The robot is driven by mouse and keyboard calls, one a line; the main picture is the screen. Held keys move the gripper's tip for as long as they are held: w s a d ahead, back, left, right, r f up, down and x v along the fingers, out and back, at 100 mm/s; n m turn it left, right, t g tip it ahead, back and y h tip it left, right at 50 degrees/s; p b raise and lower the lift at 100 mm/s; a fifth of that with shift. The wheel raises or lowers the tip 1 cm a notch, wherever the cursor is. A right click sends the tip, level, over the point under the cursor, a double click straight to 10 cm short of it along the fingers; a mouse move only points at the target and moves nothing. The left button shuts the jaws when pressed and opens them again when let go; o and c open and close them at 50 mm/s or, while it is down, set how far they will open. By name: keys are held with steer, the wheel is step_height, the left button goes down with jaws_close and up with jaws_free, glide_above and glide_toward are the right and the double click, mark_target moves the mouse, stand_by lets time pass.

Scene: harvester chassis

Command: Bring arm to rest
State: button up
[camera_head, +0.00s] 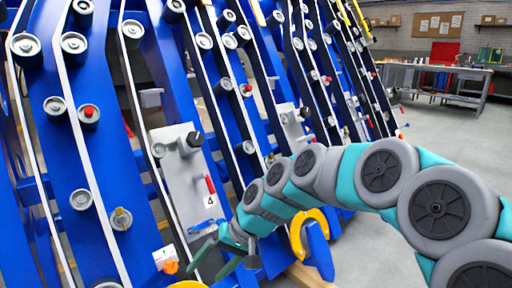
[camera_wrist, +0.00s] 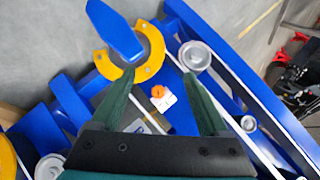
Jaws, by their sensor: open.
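My teal and grey arm (camera_head: 345,172) reaches from the lower right of the head view across to the blue chassis frame. My gripper (camera_head: 216,260) is low in front of the chassis, near its lower edge. In the wrist view my gripper (camera_wrist: 158,78) has its two dark green fingers spread apart with nothing held between them. Beyond the fingers are a white tag with an orange knob (camera_wrist: 159,92) and a yellow ring part (camera_wrist: 148,68) with a blue piece in front. I cannot tell how far the fingertips are from these parts.
The blue chassis (camera_head: 95,130) with rollers and white belts fills the left and middle. A grey panel marked 4 (camera_head: 190,180) is mounted on it. A yellow hook-shaped part (camera_head: 297,237) is close beside my forearm. Open floor (camera_head: 450,130) and a workbench (camera_head: 440,72) are at the right.

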steer(key=s+d+r+m+g+h+p, duration=0.1)
steer(key=s+d+h+p, duration=0.5)
steer(key=s+d, duration=2)
steer(key=shift+s+r+m+h, duration=0.15)
steer(key=shift+r+m+h, duration=0.45)
steer(key=shift+r+m, duration=0.1)
